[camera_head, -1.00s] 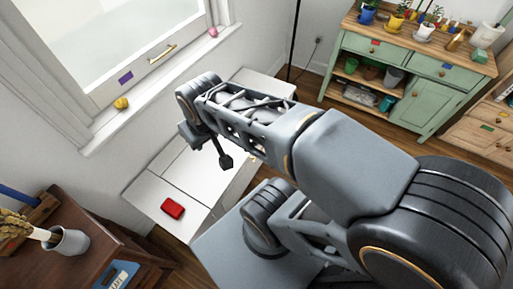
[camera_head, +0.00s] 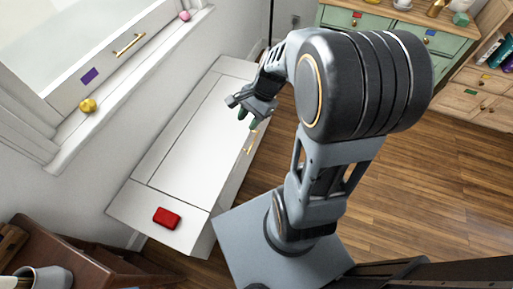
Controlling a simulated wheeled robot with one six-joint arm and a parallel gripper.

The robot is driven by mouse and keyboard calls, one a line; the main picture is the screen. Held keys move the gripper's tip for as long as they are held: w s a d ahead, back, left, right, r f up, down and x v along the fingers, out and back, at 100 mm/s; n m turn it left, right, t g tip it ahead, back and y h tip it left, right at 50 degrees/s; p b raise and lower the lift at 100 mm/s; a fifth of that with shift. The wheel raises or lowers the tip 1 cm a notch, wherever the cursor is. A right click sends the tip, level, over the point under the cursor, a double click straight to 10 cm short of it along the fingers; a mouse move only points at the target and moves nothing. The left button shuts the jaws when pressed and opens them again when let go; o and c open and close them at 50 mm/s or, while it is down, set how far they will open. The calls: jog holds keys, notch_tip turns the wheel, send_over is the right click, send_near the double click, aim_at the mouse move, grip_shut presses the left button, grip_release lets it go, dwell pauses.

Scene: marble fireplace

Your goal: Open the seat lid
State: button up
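The white window seat (camera_head: 133,206) runs along the wall under the window. Its flat lid (camera_head: 195,135) lies closed, with thin seams around it. A small gold handle (camera_head: 250,143) is on the seat's front side, near the lid's front edge. My gripper (camera_head: 249,118) is above the front edge of the lid, close to the handle and apart from it as far as I can see. Its two greenish fingertips look spread, with nothing between them.
A red object (camera_head: 167,218) lies on the seat's near end, off the lid panel. A yellow object (camera_head: 88,105) and a pink one (camera_head: 184,15) are on the window sill. A green cabinet (camera_head: 395,38) stands at the back. Wooden floor (camera_head: 430,180) is clear to the right.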

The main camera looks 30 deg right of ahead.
jog(key=w+d+f+m+y+b, duration=0.2)
jog(key=f+m, duration=0.2)
jog(key=f, duration=0.2)
jog(key=w+d+f+m+y+b, duration=0.2)
jog(key=f+m, duration=0.2)
jog(key=f, duration=0.2)
jog(key=m+t+y+b, duration=0.2)
jog(key=m+t+b, duration=0.9)
jog(key=m, duration=1.3)
send_near(254, 141)
jog(key=shift+t, duration=0.3)
jog(key=x, duration=0.3)
jog(key=b+x, duration=0.1)
jog(key=x, duration=0.6)
jog(key=shift+s+a+f+b, duration=0.1)
jog(key=shift+a+f+b, duration=0.1)
jog(key=shift+f+b, duration=0.2)
jog(key=shift+c, duration=0.3)
grip_shut()
